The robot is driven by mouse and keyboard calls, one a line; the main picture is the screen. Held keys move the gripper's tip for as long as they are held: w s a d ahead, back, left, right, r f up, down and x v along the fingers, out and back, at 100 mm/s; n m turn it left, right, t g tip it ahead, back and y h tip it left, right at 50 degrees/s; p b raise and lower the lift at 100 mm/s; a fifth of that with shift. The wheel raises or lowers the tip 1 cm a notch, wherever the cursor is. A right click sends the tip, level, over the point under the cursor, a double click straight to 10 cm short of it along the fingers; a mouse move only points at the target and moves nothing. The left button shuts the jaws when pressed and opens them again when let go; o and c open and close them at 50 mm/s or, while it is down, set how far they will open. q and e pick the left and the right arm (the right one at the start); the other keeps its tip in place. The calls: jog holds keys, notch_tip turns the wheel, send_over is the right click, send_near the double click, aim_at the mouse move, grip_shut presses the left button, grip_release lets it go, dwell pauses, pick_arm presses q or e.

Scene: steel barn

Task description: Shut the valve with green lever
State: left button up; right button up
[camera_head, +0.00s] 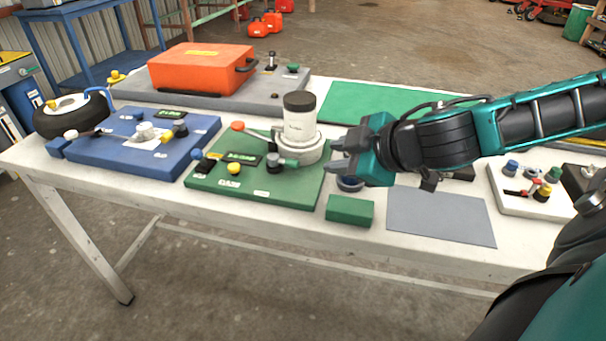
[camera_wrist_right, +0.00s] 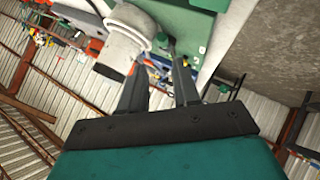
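A white cylindrical body with a dark lid (camera_head: 299,120) stands on a round pale base on a green board (camera_head: 225,190). A green lever-like bar (camera_head: 259,133) runs from that base to the left, beside an orange knob (camera_head: 238,126). A second short green part (camera_head: 291,163) sits in front of the base, next to a dark knob (camera_head: 274,162). I cannot tell for sure which belongs to the valve. My right gripper (camera_head: 339,156) is open and empty, just right of the base. In the right wrist view its fingers (camera_wrist_right: 160,88) are apart, near the white body (camera_wrist_right: 126,42). My left gripper is out of view.
A blue board (camera_head: 190,150) with fittings lies to the left, an orange case (camera_head: 200,70) behind. A green block (camera_head: 349,210) and a grey mat (camera_head: 440,216) lie near the front edge. A white board (camera_head: 510,195) with small knobs is at right.

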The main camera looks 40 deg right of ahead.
aim_at(298, 164)
jog(key=b, duration=0.1)
jog(key=f+b, duration=0.1)
jog(key=b, duration=0.1)
jog(key=shift+w+a+f, duration=0.15)
jog(key=shift+w+a, duration=0.1)
jog(key=shift+w, duration=0.1)
jog(key=x, duration=0.8)
jog(key=shift+w+a, duration=0.1)
jog(key=shift+w, duration=0.15)
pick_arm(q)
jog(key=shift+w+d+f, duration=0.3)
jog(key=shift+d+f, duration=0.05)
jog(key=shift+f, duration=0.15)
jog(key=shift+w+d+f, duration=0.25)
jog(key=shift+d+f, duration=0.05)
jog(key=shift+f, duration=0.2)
pick_arm(e)
jog(key=shift+w+f, duration=0.3)
jog(key=shift+w, duration=0.35)
jog(key=shift+c, duration=0.3)
grip_shut()
